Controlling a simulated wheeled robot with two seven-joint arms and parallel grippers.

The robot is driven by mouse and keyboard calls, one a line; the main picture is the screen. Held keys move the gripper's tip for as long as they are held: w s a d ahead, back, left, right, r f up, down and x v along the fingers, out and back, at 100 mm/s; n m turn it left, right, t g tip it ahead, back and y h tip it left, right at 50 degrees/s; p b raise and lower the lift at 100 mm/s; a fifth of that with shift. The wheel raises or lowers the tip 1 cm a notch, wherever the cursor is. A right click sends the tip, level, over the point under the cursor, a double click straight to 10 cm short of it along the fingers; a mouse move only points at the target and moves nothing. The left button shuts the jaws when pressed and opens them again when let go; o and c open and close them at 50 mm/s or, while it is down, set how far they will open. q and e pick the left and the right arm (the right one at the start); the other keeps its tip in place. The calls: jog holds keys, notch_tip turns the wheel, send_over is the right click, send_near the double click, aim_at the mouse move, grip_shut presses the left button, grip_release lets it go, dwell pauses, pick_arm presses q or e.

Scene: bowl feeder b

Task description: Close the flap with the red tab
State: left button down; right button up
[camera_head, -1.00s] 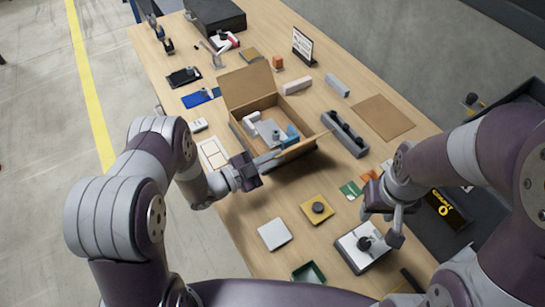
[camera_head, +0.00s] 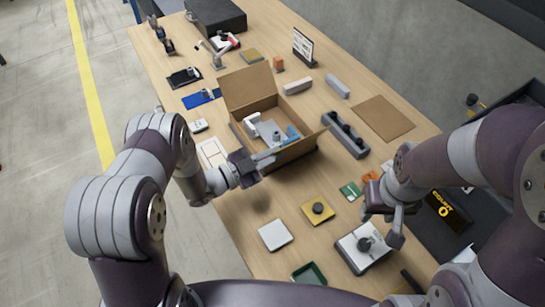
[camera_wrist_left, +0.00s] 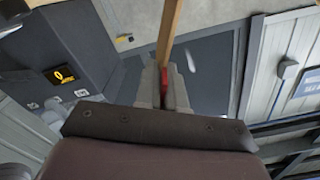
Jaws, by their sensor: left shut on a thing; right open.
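An open cardboard box (camera_head: 262,104) stands mid-table in the head view, with a grey part, a white part and blue pieces inside. Its far flap (camera_head: 248,87) stands up. The near flap (camera_head: 298,149) is raised at the side by my left gripper (camera_head: 270,155). In the left wrist view the flap (camera_wrist_left: 171,30) shows edge-on as a tan strip. The red tab (camera_wrist_left: 182,92) is at its end, between the fingers of the left gripper (camera_wrist_left: 164,88), which is shut on it. The tab cannot be made out in the head view. My right gripper (camera_head: 390,226) is open, above the table's near right.
A grey bar-shaped holder (camera_head: 345,136) stands right of the box. A yellow plate with a black knob (camera_head: 318,209), a white plate (camera_head: 274,234) and a green tray (camera_head: 309,273) lie nearer me. A brown mat (camera_head: 383,117) lies at the right.

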pick_arm(q)
jog(key=n, duration=0.1)
jog(key=w+a+n, duration=0.1)
jog(key=n, duration=0.1)
jog(key=shift+w+r, duration=0.2)
jog(key=shift+r, duration=0.15)
jog(key=shift+w+a+r+n, duration=0.1)
jog(key=shift+w+a+n, duration=0.2)
jog(key=shift+n, duration=0.3)
jog(key=shift+w+a+n, duration=0.15)
jog(key=shift+w+n, duration=0.15)
jog(key=shift+n, duration=0.3)
jog(key=c, duration=1.3)
grip_release()
jog(key=shift+b+v, duration=1.3)
jog(key=shift+v, duration=5.1)
